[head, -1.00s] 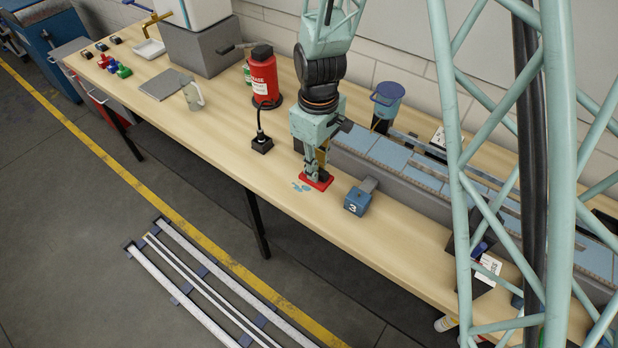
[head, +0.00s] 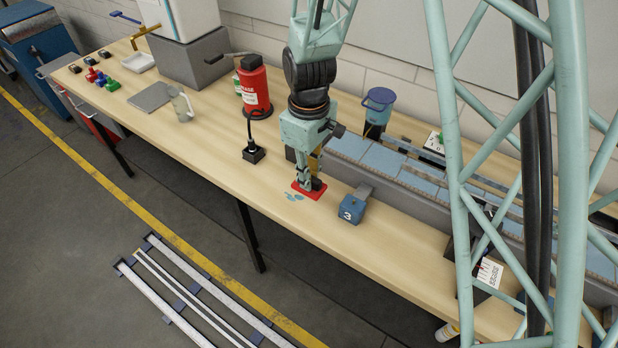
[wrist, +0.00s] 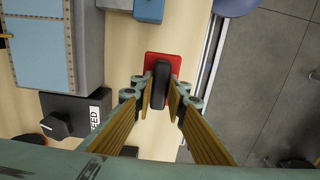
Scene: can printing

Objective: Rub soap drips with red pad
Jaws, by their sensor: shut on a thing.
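The red pad (head: 309,190) lies flat on the wooden bench top near its front edge. My gripper (head: 311,182) is shut on the pad's dark upright handle. In the wrist view, my gripper (wrist: 160,95) has a finger on each side of the black handle (wrist: 161,82), with the red base (wrist: 174,64) showing beyond it. Blue soap drips (head: 294,197) show on the bench just left of and in front of the pad. The pad hides whatever is under it.
A blue block marked 3 (head: 352,208) stands close on the pad's right. A black-based switch (head: 253,153) and a red bottle (head: 255,88) stand to the left. A tiled conveyor (head: 383,160) runs behind. The bench between mug (head: 182,104) and pad is mostly clear.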

